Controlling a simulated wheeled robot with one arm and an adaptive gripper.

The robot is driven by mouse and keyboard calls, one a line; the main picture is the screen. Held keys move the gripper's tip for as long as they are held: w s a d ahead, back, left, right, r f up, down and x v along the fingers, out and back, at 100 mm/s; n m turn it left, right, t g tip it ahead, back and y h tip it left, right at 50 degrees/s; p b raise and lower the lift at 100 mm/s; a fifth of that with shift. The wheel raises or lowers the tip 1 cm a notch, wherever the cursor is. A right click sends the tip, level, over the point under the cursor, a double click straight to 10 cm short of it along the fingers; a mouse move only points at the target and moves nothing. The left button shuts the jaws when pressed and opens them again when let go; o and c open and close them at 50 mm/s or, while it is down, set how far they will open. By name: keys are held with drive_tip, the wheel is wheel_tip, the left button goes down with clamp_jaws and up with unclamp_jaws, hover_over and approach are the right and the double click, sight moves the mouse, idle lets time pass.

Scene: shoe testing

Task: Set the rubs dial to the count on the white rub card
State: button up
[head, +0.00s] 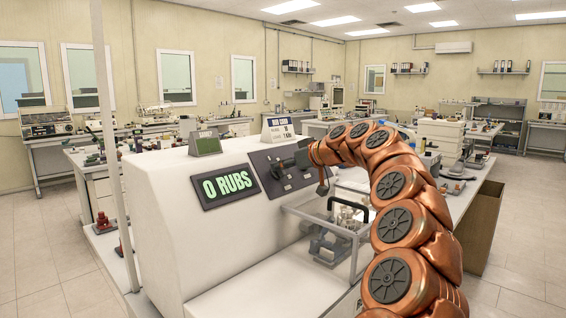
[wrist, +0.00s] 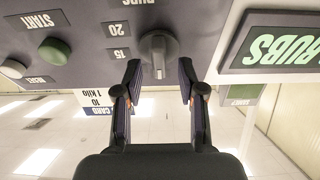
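The grey rubs dial (wrist: 158,52) is on the dark panel in the wrist view, which is upside down. Its raised grip bar runs up and down in that picture. The labels 20 and 15 show beside it; other marks are hidden. My gripper (wrist: 160,75) is open, one finger on each side of the dial's lower end, and I see gaps to both fingers. In the head view my gripper (head: 300,157) is at the panel and hides the dial. The white rub card (head: 278,130) stands on top of the machine. In the wrist view the card (wrist: 97,100) reads 10 and 1 kilo.
The green-lit display (head: 228,186) reads 0 RUBS. A green card (head: 205,144) stands on the machine top. A clear guard frame (head: 330,225) projects below the panel.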

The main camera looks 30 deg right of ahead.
drive_tip(key=shift+w+a+f, duration=0.15)
drive_tip(key=shift+w+f, duration=0.05)
drive_tip(key=shift+w, duration=0.2)
clamp_jaws()
